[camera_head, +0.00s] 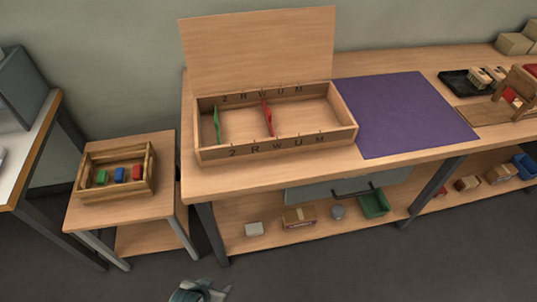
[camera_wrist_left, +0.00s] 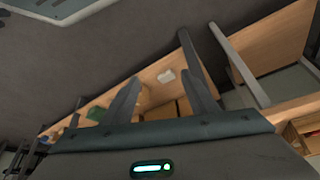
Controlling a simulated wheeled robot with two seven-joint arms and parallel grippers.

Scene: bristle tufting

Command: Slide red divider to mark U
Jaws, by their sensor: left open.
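The red divider (camera_head: 268,118) stands upright across the wooden box (camera_head: 330,146) on the workbench. It is near mark W, left of mark U (camera_head: 298,141) on the front wall. A green divider (camera_head: 216,124) stands further left, near mark 2. The letters 2, R, W, U, M run along the front and back walls. My left gripper (camera_head: 200,291) is at the bottom edge of the head view, low and in front of the bench, far from the box. In the left wrist view its fingers (camera_wrist_left: 160,88) are apart with nothing between them. My right gripper is not in view.
The box lid (camera_head: 258,48) stands open behind. A purple mat (camera_head: 405,115) lies to the right, with a black tray (camera_head: 466,84) beyond. A small side table at left holds a wooden crate (camera_head: 82,178) of coloured blocks. A lower shelf carries small items and a green bin (camera_head: 374,204).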

